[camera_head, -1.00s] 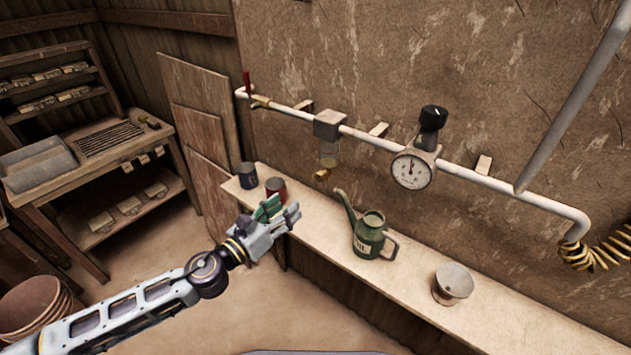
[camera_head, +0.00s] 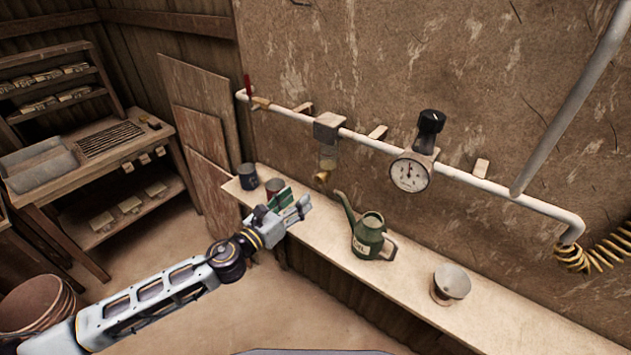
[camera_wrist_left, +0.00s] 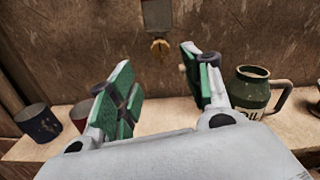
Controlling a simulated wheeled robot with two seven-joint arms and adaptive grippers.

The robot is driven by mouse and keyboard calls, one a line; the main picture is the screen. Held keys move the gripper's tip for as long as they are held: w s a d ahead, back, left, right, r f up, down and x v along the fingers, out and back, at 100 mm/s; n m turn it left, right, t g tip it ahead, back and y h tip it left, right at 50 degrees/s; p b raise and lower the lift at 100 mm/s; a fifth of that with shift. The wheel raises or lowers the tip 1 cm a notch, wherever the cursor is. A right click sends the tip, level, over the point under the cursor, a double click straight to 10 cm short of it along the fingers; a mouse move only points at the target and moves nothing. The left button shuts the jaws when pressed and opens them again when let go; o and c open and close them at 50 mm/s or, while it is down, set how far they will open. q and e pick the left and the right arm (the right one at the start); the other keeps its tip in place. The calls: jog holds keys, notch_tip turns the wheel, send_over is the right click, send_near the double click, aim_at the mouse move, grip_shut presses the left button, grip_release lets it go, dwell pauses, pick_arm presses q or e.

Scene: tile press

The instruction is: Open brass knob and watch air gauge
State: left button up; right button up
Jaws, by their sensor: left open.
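The brass knob (camera_head: 322,176) sits at the bottom of the clear bowl under the grey filter block (camera_head: 328,127) on the white wall pipe. It also shows in the left wrist view (camera_wrist_left: 160,47), ahead between my finger pads. The round white air gauge (camera_head: 409,175) hangs on the pipe to the right, below a black knob (camera_head: 431,122). Its needle points roughly upward; the numbers are too small to read. My left gripper (camera_head: 296,204) is open and empty, with green pads (camera_wrist_left: 160,92), below and left of the brass knob and apart from it. My right gripper is not in view.
A narrow shelf (camera_head: 400,290) runs along the wall under the pipe. A red lever (camera_head: 247,84) is at the pipe's left end.

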aim_at(318, 180)
pick_arm(q)
jog(key=shift+p+x, duration=0.65)
jog(key=shift+x, duration=4.05)
jog(key=c, duration=1)
jog(key=shift+c, duration=0.2)
